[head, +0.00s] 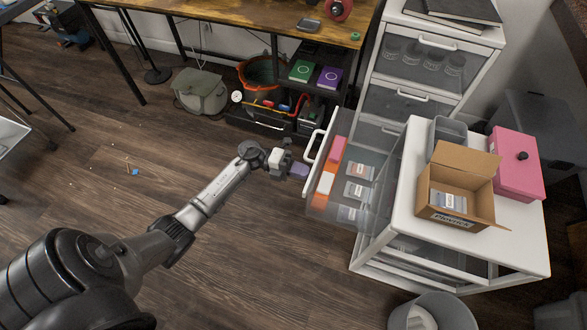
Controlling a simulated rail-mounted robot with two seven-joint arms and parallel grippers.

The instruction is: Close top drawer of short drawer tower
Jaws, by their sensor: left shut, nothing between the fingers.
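The short drawer tower (460,235) is a white frame with a flat white top, at the right of the head view. Its top drawer (376,210) is clear, pulled out to the left, and holds orange and pink boxes and several small labelled packets. A white handle (314,147) is on the drawer's front. My left gripper (300,171) is shut and empty, at the drawer's front just below the handle. I cannot tell whether it touches the front. My right gripper is not in view.
An open cardboard box (457,187), a pink box (515,165) and a grey bin (447,131) stand on the tower. A taller drawer tower (408,104) stands behind. A bin (433,312) is on the floor in front. The floor (270,260) left of the drawer is clear.

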